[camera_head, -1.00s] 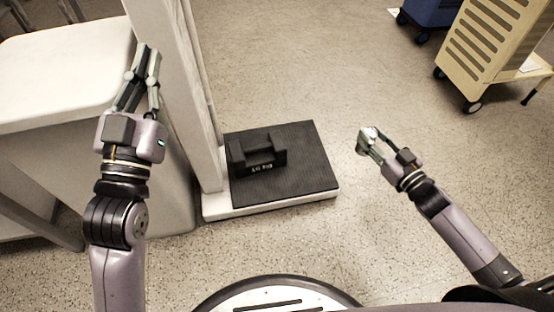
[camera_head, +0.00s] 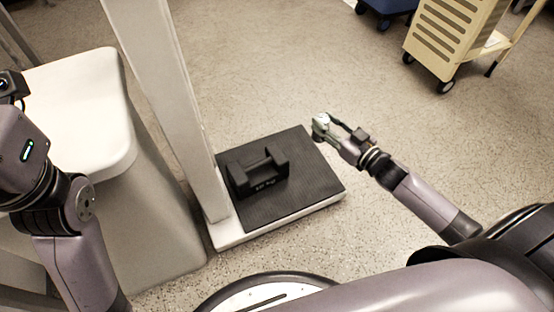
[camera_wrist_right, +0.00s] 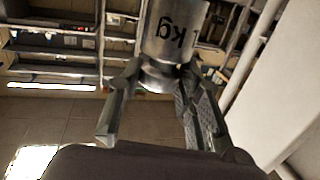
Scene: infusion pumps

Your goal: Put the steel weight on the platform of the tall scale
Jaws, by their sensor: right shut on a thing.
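The tall scale has a pale column (camera_head: 165,90) and a low white base with a black ribbed platform (camera_head: 310,180) near the floor. My right gripper (camera_head: 326,130) is by the platform's far right corner in the head view. It is shut on the steel weight (camera_head: 319,124), a small shiny cylinder. In the right wrist view the weight (camera_wrist_right: 172,35) shows a "1 kg" marking and sits between the fingers (camera_wrist_right: 160,95). Its height above the platform is hard to tell. My left wrist is at the left edge; its fingers are out of view.
A black block weight (camera_head: 258,175) with a handle sits on the left part of the platform. A white cabinet (camera_head: 85,100) stands left of the column. A cream slatted cart (camera_head: 445,40) is at the upper right. Floor right of the scale is clear.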

